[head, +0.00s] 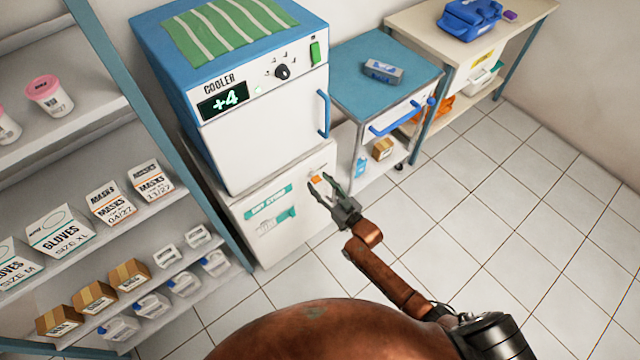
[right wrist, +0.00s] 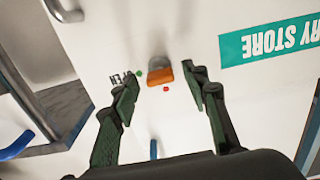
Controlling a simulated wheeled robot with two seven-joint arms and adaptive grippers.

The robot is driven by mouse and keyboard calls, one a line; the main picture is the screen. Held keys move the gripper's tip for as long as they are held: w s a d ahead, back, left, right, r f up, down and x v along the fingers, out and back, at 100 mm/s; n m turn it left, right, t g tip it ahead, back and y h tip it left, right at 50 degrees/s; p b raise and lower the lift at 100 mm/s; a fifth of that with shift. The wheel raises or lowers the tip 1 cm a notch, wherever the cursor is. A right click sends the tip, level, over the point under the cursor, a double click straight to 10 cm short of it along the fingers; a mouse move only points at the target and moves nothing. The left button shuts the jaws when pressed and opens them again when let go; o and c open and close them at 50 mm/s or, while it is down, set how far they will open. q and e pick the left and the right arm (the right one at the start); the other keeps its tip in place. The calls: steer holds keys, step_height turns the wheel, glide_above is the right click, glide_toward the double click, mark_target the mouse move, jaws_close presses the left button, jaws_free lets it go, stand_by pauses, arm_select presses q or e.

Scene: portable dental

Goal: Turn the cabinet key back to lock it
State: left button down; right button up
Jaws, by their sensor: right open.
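The white cabinet (head: 290,240) with a teal "DRY STORE" label stands under the cooler. Its orange key (head: 316,179) sits at the upper right of the cabinet front. In the right wrist view the orange key (right wrist: 160,76) projects from a grey lock, with a green dot beside it near "OPEN" lettering and a red dot just below it. My right gripper (head: 320,181) is open in front of the key. In the right wrist view its fingers (right wrist: 165,84) stand on either side of the key, with gaps on both sides. My left gripper is not in view.
The cooler (head: 265,135) with a blue handle (head: 323,114) stands above the cabinet. A blue-topped cart (head: 350,95) is close on the right. Shelves (head: 165,208) of boxes stand on the left. The tiled floor (head: 490,240) at the right is clear.

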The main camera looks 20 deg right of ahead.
steer(key=shift+c, duration=0.3)
jaws_close()
stand_by(0.3)
steer(key=shift+n, duration=0.3)
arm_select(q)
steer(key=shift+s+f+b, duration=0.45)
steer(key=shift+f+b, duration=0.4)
arm_select(e)
steer(key=n, duration=1.7)
steer(key=shift+f, duration=0.1)
steer(key=shift+n, duration=0.3)
